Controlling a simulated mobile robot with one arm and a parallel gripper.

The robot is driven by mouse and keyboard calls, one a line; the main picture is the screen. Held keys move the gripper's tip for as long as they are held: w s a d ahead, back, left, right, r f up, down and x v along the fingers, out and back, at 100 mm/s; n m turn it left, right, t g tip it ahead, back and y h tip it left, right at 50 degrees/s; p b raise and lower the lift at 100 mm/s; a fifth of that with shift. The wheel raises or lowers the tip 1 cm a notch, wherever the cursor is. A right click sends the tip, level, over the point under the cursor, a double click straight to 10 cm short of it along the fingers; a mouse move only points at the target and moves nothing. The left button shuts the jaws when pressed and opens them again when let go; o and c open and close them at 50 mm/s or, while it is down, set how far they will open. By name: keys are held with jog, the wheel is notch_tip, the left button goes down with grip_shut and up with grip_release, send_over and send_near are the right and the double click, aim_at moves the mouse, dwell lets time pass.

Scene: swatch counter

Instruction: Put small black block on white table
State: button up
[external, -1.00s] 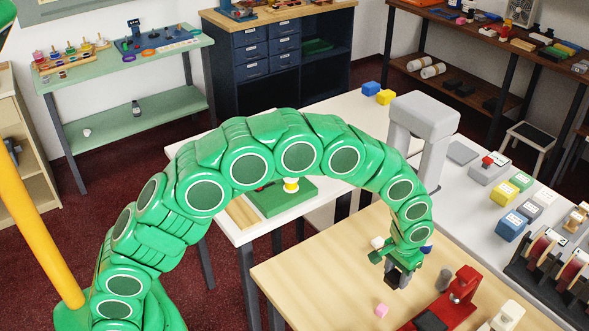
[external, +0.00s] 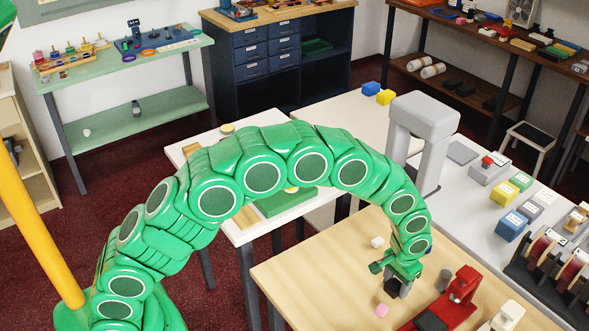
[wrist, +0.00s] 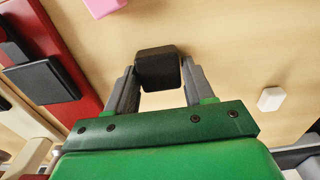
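The small black block (wrist: 158,68) sits between the two grey fingers of my gripper (wrist: 160,82) in the wrist view, with a finger against each side. In the external view my gripper (external: 400,284) is over the light wooden table (external: 310,275), and the block (external: 392,288) shows dark at its fingers. I cannot tell whether the block touches the wood. A white table (external: 233,228) stands left of the wooden one, partly hidden behind my arm. It bears a green board (external: 275,206). Another white surface (external: 465,215) runs along the right.
A pink block (external: 382,310) and a white block (external: 377,242) lie on the wooden table near my gripper. A red device (external: 462,285) and a grey cylinder (external: 444,280) stand to the right. A grey arch (external: 425,115) stands behind my arm.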

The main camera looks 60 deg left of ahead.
aim_at(397, 284)
jog(key=shift+o, duration=1.4)
jog(key=shift+r, duration=0.15)
notch_tip(397, 284, up, 12)
jog(key=s+a+r, duration=0.8)
jog(key=s, duration=0.1)
jog(key=s+a+r, duration=0.2)
jog(key=s+a, duration=0.3)
jog(key=s, duration=0.7)
jog(key=s+a+r+g, duration=0.1)
jog(key=s+a, duration=0.4)
jog(key=s, duration=0.7)
jog(key=s+a+r, duration=0.3)
jog(key=s+a, duration=0.2)
jog(key=s, duration=0.7)
jog(key=shift+a+g, duration=0.3)
jog(key=shift+a, duration=0.05)
jog(key=shift+o, duration=0.5)
jog(key=shift+s+a, duration=0.1)
jog(key=shift+s, duration=0.4)
